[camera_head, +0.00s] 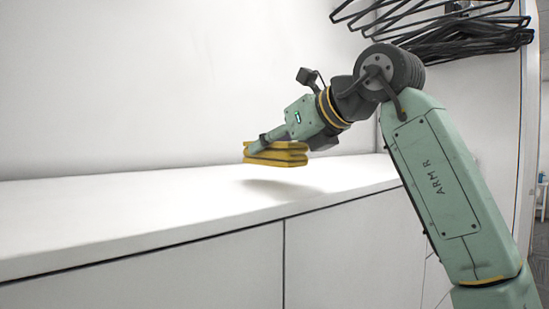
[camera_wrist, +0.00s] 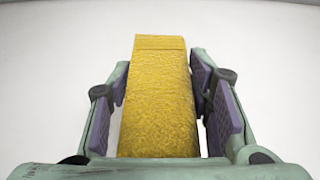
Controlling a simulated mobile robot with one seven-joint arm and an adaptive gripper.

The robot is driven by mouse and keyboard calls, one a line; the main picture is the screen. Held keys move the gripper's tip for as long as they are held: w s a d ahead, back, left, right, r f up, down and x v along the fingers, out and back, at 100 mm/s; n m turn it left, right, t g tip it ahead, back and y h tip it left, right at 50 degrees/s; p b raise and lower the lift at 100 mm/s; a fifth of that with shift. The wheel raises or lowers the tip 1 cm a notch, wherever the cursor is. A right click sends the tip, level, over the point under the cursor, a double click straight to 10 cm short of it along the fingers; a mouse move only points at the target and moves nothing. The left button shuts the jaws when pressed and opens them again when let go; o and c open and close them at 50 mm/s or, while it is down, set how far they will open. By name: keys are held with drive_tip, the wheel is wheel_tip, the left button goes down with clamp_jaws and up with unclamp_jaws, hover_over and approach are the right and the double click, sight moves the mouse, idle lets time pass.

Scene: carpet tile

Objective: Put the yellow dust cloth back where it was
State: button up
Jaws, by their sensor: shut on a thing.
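The yellow dust cloth (camera_head: 276,154) is a folded stack held in my gripper (camera_head: 262,146), above the white cabinet top (camera_head: 130,215). A soft shadow lies on the top below it, with a gap between. In the wrist view the cloth (camera_wrist: 158,100) fills the space between the two purple finger pads of my gripper (camera_wrist: 160,105). The pads are shut on its sides. Part of the cloth is hidden behind the fingers in the head view.
The cabinet top is bare to the left of the cloth. A white wall (camera_head: 170,80) stands behind it. Black hangers (camera_head: 460,35) hang at the upper right, behind and close to my arm. The cabinet's front edge runs below the cloth.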

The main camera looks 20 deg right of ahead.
sight(276, 162)
drive_tip(key=shift+f, duration=1.6)
drive_tip(key=shift+f, duration=0.15)
drive_tip(key=o, duration=1.2)
drive_tip(key=shift+s+d+r, duration=0.1)
drive_tip(key=shift+s+r, duration=0.05)
drive_tip(key=shift+r, duration=0.05)
drive_tip(key=b+v, duration=0.3)
drive_tip(key=v, duration=0.8)
drive_tip(key=shift+s+d+r, duration=0.1)
drive_tip(key=shift+s+r, duration=0.1)
drive_tip(key=shift+s, duration=0.1)
